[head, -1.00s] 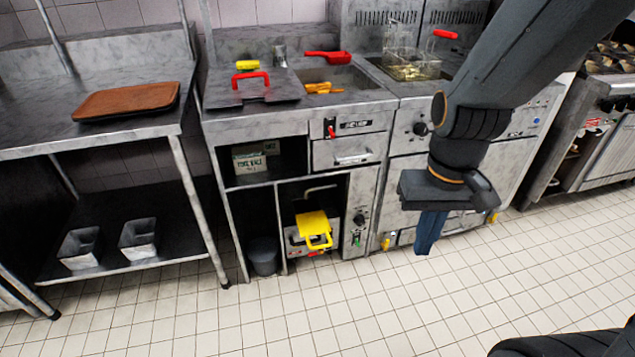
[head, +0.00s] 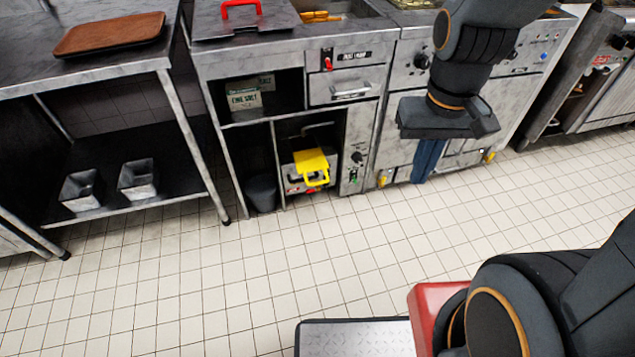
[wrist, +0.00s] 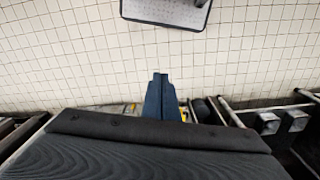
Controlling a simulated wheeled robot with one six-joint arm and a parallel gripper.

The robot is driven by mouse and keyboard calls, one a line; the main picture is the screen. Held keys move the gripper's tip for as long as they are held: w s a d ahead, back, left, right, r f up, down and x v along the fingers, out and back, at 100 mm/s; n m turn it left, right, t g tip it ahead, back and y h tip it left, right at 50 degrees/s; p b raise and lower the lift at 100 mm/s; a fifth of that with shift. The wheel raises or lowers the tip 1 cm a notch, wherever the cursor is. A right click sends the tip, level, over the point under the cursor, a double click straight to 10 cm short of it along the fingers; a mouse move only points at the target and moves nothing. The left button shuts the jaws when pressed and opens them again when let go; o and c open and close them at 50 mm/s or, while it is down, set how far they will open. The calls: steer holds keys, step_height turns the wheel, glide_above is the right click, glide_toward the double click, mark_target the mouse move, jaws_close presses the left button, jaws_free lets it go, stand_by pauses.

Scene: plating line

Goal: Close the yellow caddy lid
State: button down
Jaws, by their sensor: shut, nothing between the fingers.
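The yellow caddy lid (head: 310,161), a flat panel with a loop handle at its front, sits on a metal box (head: 293,181) in the open lower bay of the fryer cabinet. I cannot tell from here how far the lid stands open. My gripper (head: 420,178) hangs fingers down to the right of the lid, in front of the cabinet doors and apart from it. Its blue fingers are shut and empty. In the wrist view my gripper (wrist: 157,76) points over bare floor tiles. Small yellow patches show there behind the fingers, but the lid is not clear.
A dark bin (head: 262,192) stands left of the metal box, past a thin post. A control panel (head: 357,155) borders the bay on the right. A steel table (head: 118,66) with two metal containers on its lower shelf stands at left. The tiled floor (head: 250,270) in front is clear.

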steer(key=w+d+f+n+t+b, duration=0.3)
steer(key=w+f+n+b, duration=0.6)
steer(key=w+f+b, duration=1.05)
steer(key=w+a+f+n+y+b, duration=0.2)
steer(key=w+a+f, duration=0.4)
steer(key=f, duration=0.5)
steer(key=w+a+f+n+t+y+b, duration=0.1)
steer(key=w+a+f+n+y+b, duration=0.1)
steer(key=w+a+f+n+b, duration=0.3)
steer(key=w+a+f+n+y+b, duration=0.2)
steer(key=w+a+f+b, duration=0.4)
steer(key=f, duration=1.3)
steer(key=shift+w+a+f+n+t, duration=0.25)
steer(key=shift+w+a+n, duration=0.55)
steer(key=shift+w, duration=1.25)
steer(key=shift+r, duration=0.1)
steer(key=shift+y, duration=0.3)
